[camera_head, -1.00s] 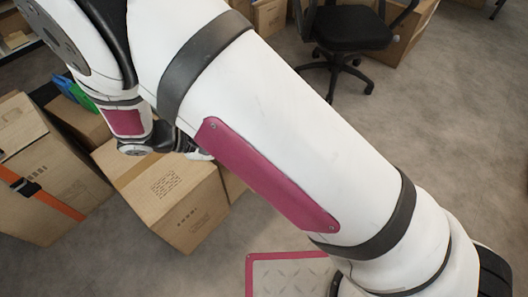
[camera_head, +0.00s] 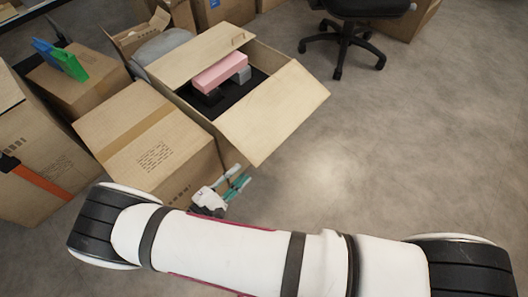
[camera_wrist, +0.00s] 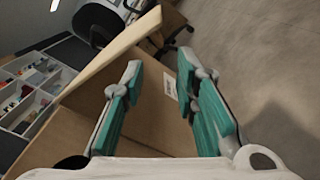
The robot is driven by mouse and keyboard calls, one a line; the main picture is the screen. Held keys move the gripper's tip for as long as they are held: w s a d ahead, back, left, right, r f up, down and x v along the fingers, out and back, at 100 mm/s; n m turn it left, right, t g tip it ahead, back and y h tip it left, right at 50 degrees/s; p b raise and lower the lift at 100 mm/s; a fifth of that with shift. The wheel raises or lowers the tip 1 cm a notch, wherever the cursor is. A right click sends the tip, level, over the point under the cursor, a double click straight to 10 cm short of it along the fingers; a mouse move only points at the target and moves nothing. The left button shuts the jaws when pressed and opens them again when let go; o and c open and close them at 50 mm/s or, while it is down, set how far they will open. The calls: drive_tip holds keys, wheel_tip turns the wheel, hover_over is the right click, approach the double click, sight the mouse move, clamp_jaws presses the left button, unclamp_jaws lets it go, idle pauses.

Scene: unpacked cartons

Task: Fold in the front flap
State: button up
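An open carton (camera_head: 205,119) stands at the upper middle of the head view. A pale flap (camera_head: 275,110) leans outward on its right side, and another board-like flap (camera_head: 200,54) with a hand slot covers part of its left. Which one is the front flap is not clear. My gripper (camera_head: 243,175), with teal finger pads, is low beside the carton's near corner. The wrist view shows its fingers (camera_wrist: 160,75) spread apart and empty, before a brown cardboard wall (camera_wrist: 153,115) with a white label. A pale flap edge (camera_wrist: 108,57) slants above the left finger. Contact cannot be told.
A taped closed carton (camera_head: 125,118) stands left of my gripper. Inside the open carton are a pink block (camera_head: 220,72) and dark padding. More cartons line the left, one with a green object (camera_head: 68,65). An office chair (camera_head: 350,30) stands behind. The right floor is clear.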

sight(263, 152)
drive_tip(key=b+x, duration=0.3)
drive_tip(key=x, duration=0.8)
drive_tip(key=shift+w+d, duration=0.25)
clamp_jaws()
